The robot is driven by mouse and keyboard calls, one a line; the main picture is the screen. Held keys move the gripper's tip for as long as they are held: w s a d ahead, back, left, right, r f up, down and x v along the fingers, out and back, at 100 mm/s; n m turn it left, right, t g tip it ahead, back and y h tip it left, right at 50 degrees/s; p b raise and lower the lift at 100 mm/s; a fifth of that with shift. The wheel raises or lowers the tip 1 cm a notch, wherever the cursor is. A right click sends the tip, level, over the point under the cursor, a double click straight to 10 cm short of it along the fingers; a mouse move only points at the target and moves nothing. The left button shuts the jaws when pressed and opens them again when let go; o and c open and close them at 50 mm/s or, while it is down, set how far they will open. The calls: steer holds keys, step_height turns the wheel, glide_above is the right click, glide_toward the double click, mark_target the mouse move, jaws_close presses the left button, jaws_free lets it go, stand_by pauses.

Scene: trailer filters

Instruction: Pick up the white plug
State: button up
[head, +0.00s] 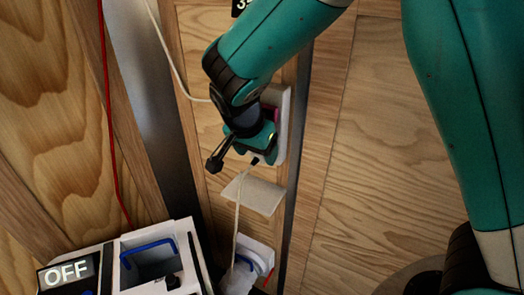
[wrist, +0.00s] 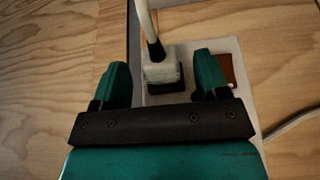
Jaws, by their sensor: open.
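The white plug (wrist: 161,66) sits on a dark socket (wrist: 167,88) on a pale wall plate (wrist: 190,52) in the wrist view. Its pale cable (wrist: 147,22) runs up out of that picture. My gripper (wrist: 162,78) is open, with one green finger on each side of the plug and visible gaps between. In the head view my gripper (head: 250,143) is at the wall plate (head: 284,125) and hides most or all of the plug. A pale cable (head: 237,215) hangs down from there.
A reddish-brown panel (wrist: 231,70) is beside the right finger. Below the plate are a small pale ledge (head: 254,194) and a white object (head: 246,266). A white box (head: 192,270) with a blue handle and an OFF display (head: 68,272) stands lower left. A red wire (head: 108,110) hangs left.

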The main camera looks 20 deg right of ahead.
steer(key=shift+w+f, duration=0.1)
steer(key=shift+f, duration=0.25)
steer(key=c, duration=1.1)
steer(key=shift+r, duration=0.1)
steer(key=shift+r, duration=0.2)
steer(key=s+a+r+p, duration=0.2)
steer(key=a, duration=0.1)
steer(key=s+a+r+p, duration=0.1)
steer(key=s+a+r, duration=0.1)
steer(key=s+a, duration=0.1)
steer(key=s+a+r+p, duration=0.2)
steer(key=s+a+r, duration=0.1)
steer(key=a, duration=0.1)
steer(key=shift+s+r+p, duration=0.1)
steer(key=shift+s+p, duration=0.1)
steer(key=shift+p, duration=0.1)
jaws_close()
steer(key=shift+s+a+r, duration=0.15)
steer(key=shift+s+a, duration=0.15)
steer(key=shift+s, duration=0.05)
steer(key=shift+a, duration=0.1)
steer(key=shift+s+a+f, duration=0.2)
steer(key=shift+s+a, duration=1.05)
steer(key=shift+a, duration=0.2)
